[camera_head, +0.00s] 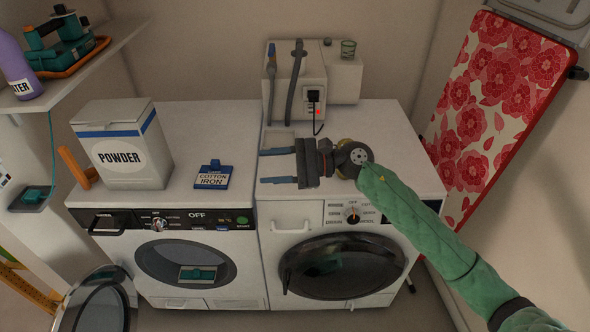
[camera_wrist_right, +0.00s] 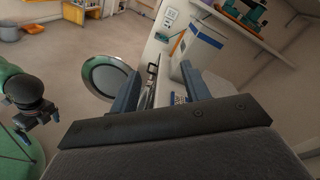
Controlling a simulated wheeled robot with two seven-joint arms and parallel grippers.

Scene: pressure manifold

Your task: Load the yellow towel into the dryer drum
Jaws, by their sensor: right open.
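No yellow towel shows clearly in either view. Two white front-loading machines stand side by side, and I cannot tell for sure which is the dryer. The left machine (camera_head: 238,272) has a round opening, with a round glass door (camera_head: 95,305) swung out at its lower left; the door also shows in the wrist view (camera_wrist_right: 108,76). The right machine (camera_head: 279,215) has a dark round door (camera_head: 345,266), apparently shut. My right gripper (camera_head: 268,167) is open and empty above the right machine's top, fingers pointing left. In the wrist view its fingers (camera_wrist_right: 160,85) are apart.
A powder box (camera_head: 120,150) and a blue-edged label card (camera_head: 212,176) are on the left machine's top. A grey unit with hoses (camera_head: 297,85) stands behind the right machine. A floral ironing board (camera_head: 495,105) leans at right. A shelf (camera_head: 80,65) juts out upper left.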

